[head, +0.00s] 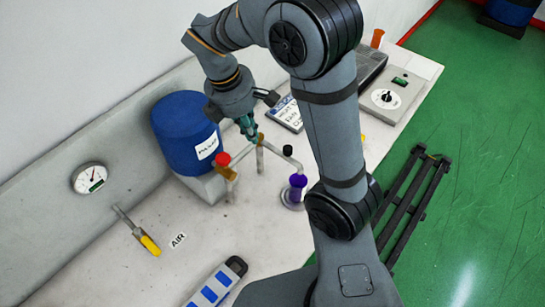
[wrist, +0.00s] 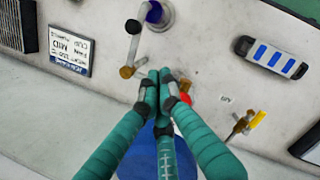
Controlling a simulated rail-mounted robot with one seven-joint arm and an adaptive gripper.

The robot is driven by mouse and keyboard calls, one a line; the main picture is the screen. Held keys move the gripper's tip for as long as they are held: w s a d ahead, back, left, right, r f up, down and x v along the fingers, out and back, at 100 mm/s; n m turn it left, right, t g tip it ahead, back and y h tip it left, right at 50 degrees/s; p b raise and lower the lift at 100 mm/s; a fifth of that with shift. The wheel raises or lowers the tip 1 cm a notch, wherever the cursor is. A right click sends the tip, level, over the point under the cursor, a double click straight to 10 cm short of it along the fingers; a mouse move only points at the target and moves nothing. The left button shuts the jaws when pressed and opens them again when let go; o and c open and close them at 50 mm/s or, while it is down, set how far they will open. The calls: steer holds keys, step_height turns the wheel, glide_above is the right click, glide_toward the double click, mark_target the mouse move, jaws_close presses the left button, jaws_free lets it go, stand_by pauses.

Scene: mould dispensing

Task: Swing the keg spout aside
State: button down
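The blue keg (head: 187,133) stands against the back wall with a red-knobbed brass valve (head: 224,168) at its front. A thin grey pipe runs from the valve to a brass joint (wrist: 127,72). From there the spout (head: 278,150) reaches out and ends in a dark tip (wrist: 133,27) near a purple piece in a clear-based holder (head: 296,188). My gripper (wrist: 159,72) has teal fingers drawn together, tips touching or nearly so, over the pipe beside the brass joint. In the head view, my gripper (head: 252,138) points down there. Contact with the pipe is unclear.
A wall gauge (head: 89,178), a yellow-handled valve (head: 149,244) and a blue-buttoned grey device (head: 216,285) lie left and front. A sign board (head: 286,113) and a dial box (head: 392,95) stand behind my arm. The bench front is mostly clear.

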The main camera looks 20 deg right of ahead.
steer(key=shift+a, duration=0.1)
stand_by(0.3)
steer(key=p, duration=0.2)
glide_above(278, 151)
steer(key=s+a, duration=0.2)
steer(key=s, duration=0.1)
steer(key=a+x, duration=0.2)
steer(key=x, duration=0.7)
steer(key=shift+s+f, duration=0.35)
steer(key=shift+f, duration=0.25)
steer(key=shift+n, duration=0.3)
